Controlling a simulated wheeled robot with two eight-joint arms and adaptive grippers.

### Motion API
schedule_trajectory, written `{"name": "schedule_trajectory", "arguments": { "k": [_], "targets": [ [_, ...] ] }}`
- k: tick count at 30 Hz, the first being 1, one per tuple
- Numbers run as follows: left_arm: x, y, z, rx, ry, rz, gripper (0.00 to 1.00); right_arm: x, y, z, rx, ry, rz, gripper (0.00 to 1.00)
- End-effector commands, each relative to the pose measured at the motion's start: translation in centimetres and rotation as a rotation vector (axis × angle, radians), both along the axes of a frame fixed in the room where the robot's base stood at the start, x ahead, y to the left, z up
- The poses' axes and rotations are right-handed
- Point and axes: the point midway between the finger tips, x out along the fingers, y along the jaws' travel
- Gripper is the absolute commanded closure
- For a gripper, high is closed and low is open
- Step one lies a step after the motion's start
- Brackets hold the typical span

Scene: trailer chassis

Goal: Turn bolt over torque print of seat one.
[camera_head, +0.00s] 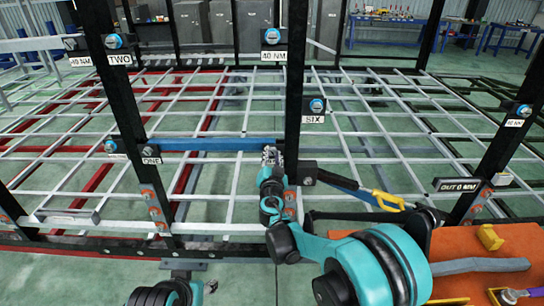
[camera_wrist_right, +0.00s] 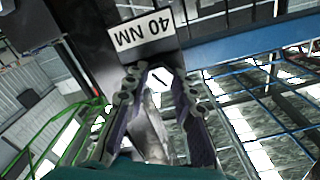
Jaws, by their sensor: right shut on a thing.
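My right gripper (camera_head: 270,156) is at the right end of a blue beam, beside a black post. In the right wrist view its fingers (camera_wrist_right: 157,82) are closed around a pale bolt head (camera_wrist_right: 157,77) with a dark line on it. A white "40 NM" print (camera_wrist_right: 144,31) appears upside down just above the fingertips there. In the head view the gripper hides this bolt. The "ONE" plate (camera_head: 151,155) is on the post at the beam's left end, with a blue-ringed bolt (camera_head: 110,146) nearby.
The blue beam (camera_head: 205,144) runs between black posts (camera_head: 295,85). Other bolts and plates include "TWO" (camera_head: 118,60) and "SIX" (camera_head: 313,118). An orange bench (camera_head: 450,248) with a yellow block (camera_head: 490,237) stands at right. Grey chassis bars spread behind.

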Motion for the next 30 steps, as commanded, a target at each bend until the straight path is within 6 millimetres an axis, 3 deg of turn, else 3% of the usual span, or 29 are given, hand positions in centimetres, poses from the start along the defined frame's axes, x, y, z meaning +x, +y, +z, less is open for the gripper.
{"name": "schedule_trajectory", "arguments": {
  "k": [14,15,16,26,30],
  "targets": [
    [0.0,0.0,0.0,0.000,0.000,0.000,0.50,-0.1,0.0,-0.1,0.013,0.000,-0.001,1.00],
    [0.0,0.0,0.0,0.000,0.000,0.000,0.50,-0.1,0.0,-0.1,0.013,0.000,-0.001,0.64],
    [0.0,0.0,0.0,0.000,0.000,0.000,0.50,-0.1,0.0,-0.1,0.013,0.000,-0.001,0.56],
    [0.0,0.0,0.0,0.000,0.000,0.000,0.50,-0.2,0.0,0.0,0.011,0.000,0.000,0.53],
    [0.0,0.0,0.0,0.000,0.000,0.000,0.50,-1.4,0.0,0.0,0.011,0.000,0.001,0.53]
  ]
}}
